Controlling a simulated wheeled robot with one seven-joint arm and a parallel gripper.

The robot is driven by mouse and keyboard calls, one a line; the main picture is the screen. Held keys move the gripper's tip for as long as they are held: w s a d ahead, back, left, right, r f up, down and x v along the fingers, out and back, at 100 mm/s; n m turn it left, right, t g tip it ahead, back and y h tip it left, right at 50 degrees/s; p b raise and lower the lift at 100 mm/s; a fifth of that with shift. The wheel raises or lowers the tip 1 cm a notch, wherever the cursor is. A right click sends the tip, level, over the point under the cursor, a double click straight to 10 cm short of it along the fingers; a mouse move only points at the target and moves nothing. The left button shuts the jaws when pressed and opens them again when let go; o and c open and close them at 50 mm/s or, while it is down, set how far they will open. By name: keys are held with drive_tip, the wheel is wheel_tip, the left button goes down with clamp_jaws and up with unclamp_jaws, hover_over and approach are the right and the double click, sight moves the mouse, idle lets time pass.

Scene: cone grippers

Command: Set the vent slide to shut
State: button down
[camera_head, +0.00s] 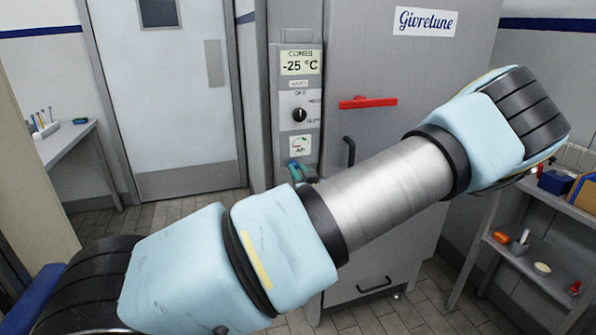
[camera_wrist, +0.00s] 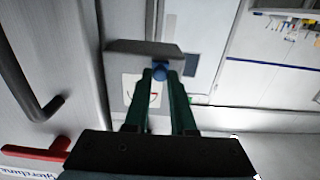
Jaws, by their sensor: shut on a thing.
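The vent slide's blue knob (camera_wrist: 160,69) shows in the wrist view between the tips of my two dark green fingers. My gripper (camera_wrist: 161,76) is shut on this knob. A white label (camera_wrist: 141,91) with a red mark lies behind the fingers, partly covered by them. In the head view my gripper (camera_head: 298,171) is at the lower end of the grey control panel (camera_head: 310,85), just below the round air dial label (camera_head: 300,149). My arm hides part of this area, and the slide's exact position cannot be told.
Above the dial are a black rotary knob (camera_head: 299,114) and a display (camera_head: 300,63) reading -25 °C. A red handle (camera_head: 368,102) and a black door handle (camera_head: 349,150) stick out from the freezer door to the right. A shelf (camera_head: 540,260) stands at far right.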

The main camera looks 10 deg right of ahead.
sight(315, 159)
drive_tip(key=d+b, duration=0.1)
drive_tip(key=d, duration=0.1)
drive_tip(key=d+b, duration=0.1)
drive_tip(key=d, duration=0.1)
drive_tip(key=d+b, duration=0.1)
drive_tip(key=d, duration=0.1)
drive_tip(key=shift+w+d+f, duration=0.1)
drive_tip(key=shift+w+d, duration=0.3)
drive_tip(key=shift+d, duration=0.2)
drive_tip(key=c, duration=0.8)
unclamp_jaws()
drive_tip(key=shift+o, duration=0.2)
drive_tip(key=s+d+b, duration=0.1)
drive_tip(key=s+b, duration=0.2)
drive_tip(key=s, duration=0.7)
drive_tip(key=shift+s+d, duration=0.15)
drive_tip(key=shift+s, duration=0.2)
